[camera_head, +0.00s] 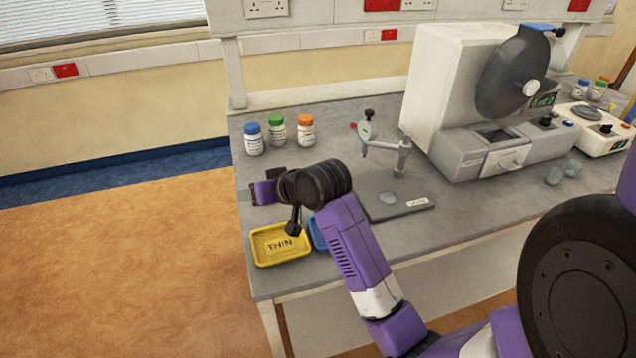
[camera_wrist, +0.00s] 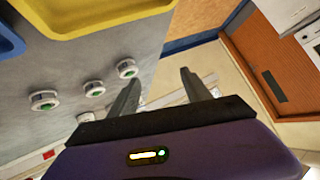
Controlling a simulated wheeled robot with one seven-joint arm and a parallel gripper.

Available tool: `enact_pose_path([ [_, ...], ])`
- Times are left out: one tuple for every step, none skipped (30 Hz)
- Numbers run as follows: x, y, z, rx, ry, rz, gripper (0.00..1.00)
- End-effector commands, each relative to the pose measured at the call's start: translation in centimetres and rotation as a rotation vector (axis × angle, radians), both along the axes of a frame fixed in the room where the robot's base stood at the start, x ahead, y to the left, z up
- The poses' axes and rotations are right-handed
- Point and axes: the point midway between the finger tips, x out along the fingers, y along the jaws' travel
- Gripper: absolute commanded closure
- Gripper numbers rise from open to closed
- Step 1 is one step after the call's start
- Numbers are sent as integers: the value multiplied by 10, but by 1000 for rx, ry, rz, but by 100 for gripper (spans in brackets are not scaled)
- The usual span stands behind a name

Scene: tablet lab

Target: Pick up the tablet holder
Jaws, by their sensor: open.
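I cannot tell which one the task means. I cannot make them out in the head view, where my wrist covers that part of the bench. My gripper (camera_wrist: 160,78) is open and empty, with the nearest holder just left of its fingers. In the head view my gripper (camera_head: 263,184) is over the left side of the bench, behind the yellow tray.
A yellow tray marked THIN (camera_head: 280,245) and a partly hidden blue tray (camera_head: 317,232) are at the front left. Capped bottles (camera_head: 277,131) stand at the back. A gauge stand (camera_head: 402,196) and a large machine (camera_head: 445,95) are to the right. The bench's left edge is close.

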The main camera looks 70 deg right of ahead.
Motion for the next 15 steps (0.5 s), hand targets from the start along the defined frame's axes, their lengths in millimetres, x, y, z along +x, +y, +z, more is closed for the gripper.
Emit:
enact_pose_path([
  [-8, -23, 8, -1, 65, -6, 43],
  [-14, -33, 9, 5, 110, -7, 43],
  [-24, -45, 10, 14, 171, -10, 43],
  [-31, -55, 12, 19, 216, -14, 43],
  [-41, -64, 13, 24, 261, -21, 43],
  [-53, -75, 15, 32, 317, -28, 43],
  [-61, -82, 17, 37, 356, -34, 43],
  [-71, -89, 19, 41, 394, -44, 43],
  [-82, -97, 21, 48, 439, -53, 43],
  [-90, -102, 22, 53, 469, -59, 43],
  [-97, -106, 24, 57, 495, -65, 43],
  [-105, -111, 26, 61, 526, -73, 43],
  [-110, -113, 27, 65, 545, -78, 43],
  [-115, -116, 27, 68, 561, -83, 43],
  [-119, -118, 28, 72, 576, -87, 43],
])
